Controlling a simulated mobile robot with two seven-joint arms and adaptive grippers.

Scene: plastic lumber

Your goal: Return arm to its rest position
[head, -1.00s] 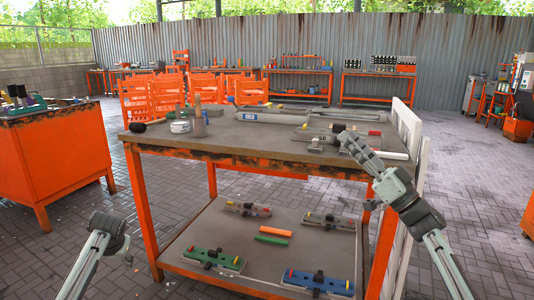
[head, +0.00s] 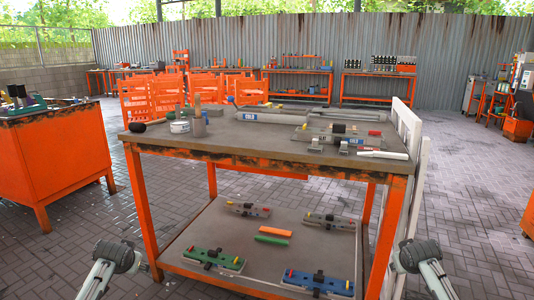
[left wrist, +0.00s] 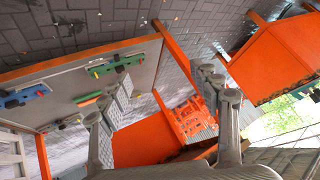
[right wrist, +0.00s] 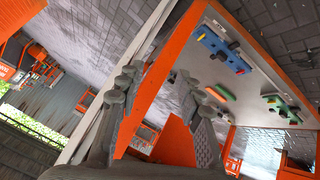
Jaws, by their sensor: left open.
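In the head view only bent links of both my arms show at the bottom left and bottom right, clear of the workbench (head: 290,160); the grippers are out of that picture. My left gripper (left wrist: 152,95) shows in the left wrist view with its two fingers wide apart and nothing between them. My right gripper (right wrist: 160,76) shows in the right wrist view, fingers apart and empty. The bench's orange frame and lower shelf are seen beyond the fingers in both wrist views.
Grey clamp-like tools (head: 340,136), a white tin (head: 180,127) and a long grey part (head: 282,116) lie on the bench. The lower shelf (head: 215,222) holds green (head: 213,259) and blue (head: 318,283) fixtures. An orange cabinet (head: 55,155) stands left. White boards (head: 410,135) lean at the bench's right end.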

